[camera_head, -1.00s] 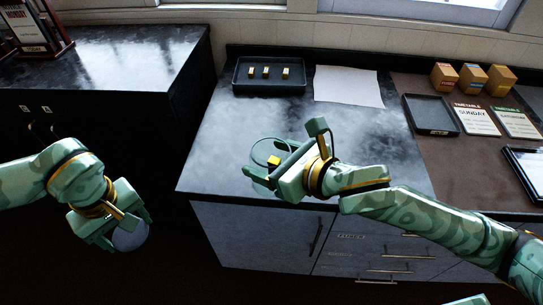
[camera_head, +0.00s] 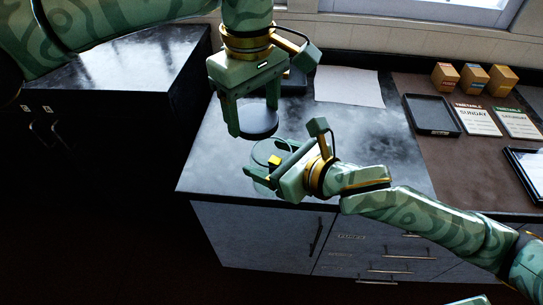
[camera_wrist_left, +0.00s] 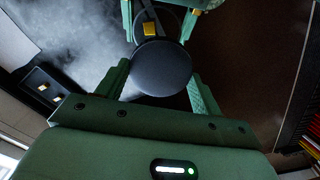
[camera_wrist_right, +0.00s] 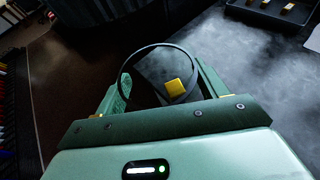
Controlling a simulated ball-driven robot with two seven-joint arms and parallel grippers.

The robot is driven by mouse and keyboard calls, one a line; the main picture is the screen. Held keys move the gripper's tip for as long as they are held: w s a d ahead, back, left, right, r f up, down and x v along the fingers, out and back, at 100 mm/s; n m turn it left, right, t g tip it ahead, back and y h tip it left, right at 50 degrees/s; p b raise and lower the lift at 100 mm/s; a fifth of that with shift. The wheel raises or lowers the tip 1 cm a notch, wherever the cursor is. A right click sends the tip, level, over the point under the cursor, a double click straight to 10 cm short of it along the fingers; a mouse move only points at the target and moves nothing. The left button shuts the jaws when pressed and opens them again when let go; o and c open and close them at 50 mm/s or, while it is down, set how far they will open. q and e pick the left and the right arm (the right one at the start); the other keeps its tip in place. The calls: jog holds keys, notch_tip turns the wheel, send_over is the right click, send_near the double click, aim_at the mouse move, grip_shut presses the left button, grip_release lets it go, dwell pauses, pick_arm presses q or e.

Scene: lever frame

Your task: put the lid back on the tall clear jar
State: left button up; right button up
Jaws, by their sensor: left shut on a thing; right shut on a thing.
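The dark round lid (camera_head: 262,123) is between the fingers of my left gripper (camera_head: 252,118), which is shut on it. The lid's flat dark face (camera_wrist_left: 161,68) shows in the left wrist view. My right gripper (camera_head: 265,175) is shut on the tall clear jar (camera_wrist_right: 150,62), whose dark rim ring shows in the right wrist view. A gold block (camera_wrist_right: 175,87) shows through the jar. In the head view the lid appears just above the jar's rim, apart from it. In the left wrist view the lid overlaps part of the jar behind it. The jar's lower part is hidden.
The dark counter (camera_head: 385,150) is mostly clear around the grippers. A small dark tray (camera_head: 297,83) at the back is partly hidden by my left gripper.

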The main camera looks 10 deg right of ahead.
aim_at(270, 120)
pick_arm(q)
jog(key=shift+s+d+r, duration=0.3)
jog(key=shift+d+r, duration=0.15)
jog(key=shift+d, duration=0.15)
jog(key=shift+s+d+r, duration=0.3)
jog(key=shift+d+r, duration=0.15)
jog(key=shift+d, duration=0.15)
jog(key=shift+f, duration=2.05)
jog(key=shift+f, duration=0.85)
jog(key=shift+f, duration=0.5)
